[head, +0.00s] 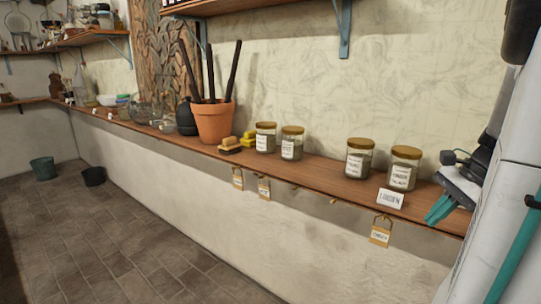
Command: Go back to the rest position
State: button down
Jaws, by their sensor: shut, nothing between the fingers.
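My gripper (438,211) is at the right side of the head view, with its teal fingers shut and empty. It is close to the right end of the wooden shelf (330,180), beside a small white label card (390,198). The nearest jar with a gold lid (404,168) stands upright on the shelf to the left of the gripper, apart from it. Part of my arm fills the right edge of the view.
More lidded jars (359,158) stand along the shelf, with yellow blocks (248,138) and a terracotta pot (213,121) farther left. Tags hang from the shelf's front edge. A wall bracket (344,30) is above. Buckets (43,169) stand on the floor, which is otherwise clear.

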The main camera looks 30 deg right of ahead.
jog(key=s+a+r+n+g+h, duration=0.1)
jog(key=a+n+h, duration=0.3)
jog(key=a+n, duration=1.7)
jog(key=a+g, duration=0.1)
jog(key=a, duration=0.8)
jog(key=shift+s, duration=0.1)
